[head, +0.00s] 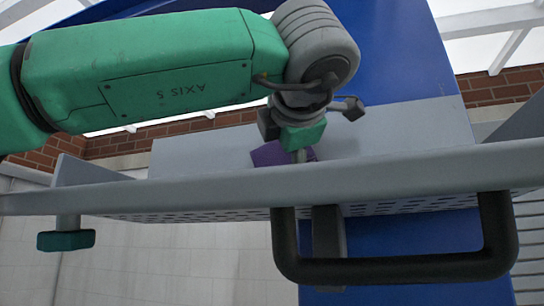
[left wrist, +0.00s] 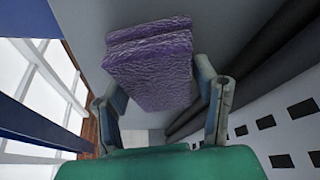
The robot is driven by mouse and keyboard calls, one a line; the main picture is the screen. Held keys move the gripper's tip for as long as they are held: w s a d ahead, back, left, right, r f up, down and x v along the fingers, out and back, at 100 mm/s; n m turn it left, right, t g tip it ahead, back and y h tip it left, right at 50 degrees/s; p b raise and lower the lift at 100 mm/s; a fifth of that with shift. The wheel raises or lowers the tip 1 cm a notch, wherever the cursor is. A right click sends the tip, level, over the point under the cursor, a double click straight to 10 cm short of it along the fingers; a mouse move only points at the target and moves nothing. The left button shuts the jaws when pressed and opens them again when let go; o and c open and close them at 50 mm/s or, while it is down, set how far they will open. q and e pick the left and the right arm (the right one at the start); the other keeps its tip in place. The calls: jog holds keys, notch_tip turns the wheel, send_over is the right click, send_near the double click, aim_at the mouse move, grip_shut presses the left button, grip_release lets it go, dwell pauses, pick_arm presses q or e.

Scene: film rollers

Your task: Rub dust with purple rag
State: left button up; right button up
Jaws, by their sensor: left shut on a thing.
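My left gripper (head: 298,155) reaches in from the upper left on a green arm, at the grey panel behind the front rail. It is shut on the purple rag (head: 268,153), which is partly hidden behind the gripper and the rail. In the left wrist view the rag (left wrist: 150,60) is a thick, wrinkled purple pad between the two fingers of the gripper (left wrist: 160,84). It lies over or close to a grey surface; I cannot tell if it touches. I cannot make out any dust. My right gripper is not in view.
A long grey rail (head: 400,175) crosses in front, with a black handle (head: 390,270) below it and a teal knob (head: 66,240) at the left. Dark rollers (left wrist: 250,75) run beside the rag at the right. A blue panel (head: 400,60) rises behind.

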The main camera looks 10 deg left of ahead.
aim_at(319, 150)
pick_arm(q)
jog(key=shift+a+f, duration=0.1)
jog(key=shift+a, duration=0.15)
jog(key=shift+d, duration=0.2)
jog(key=d, duration=0.4)
jog(key=s+d, duration=0.1)
jog(key=shift+d, duration=0.4)
jog(key=shift+a, duration=0.2)
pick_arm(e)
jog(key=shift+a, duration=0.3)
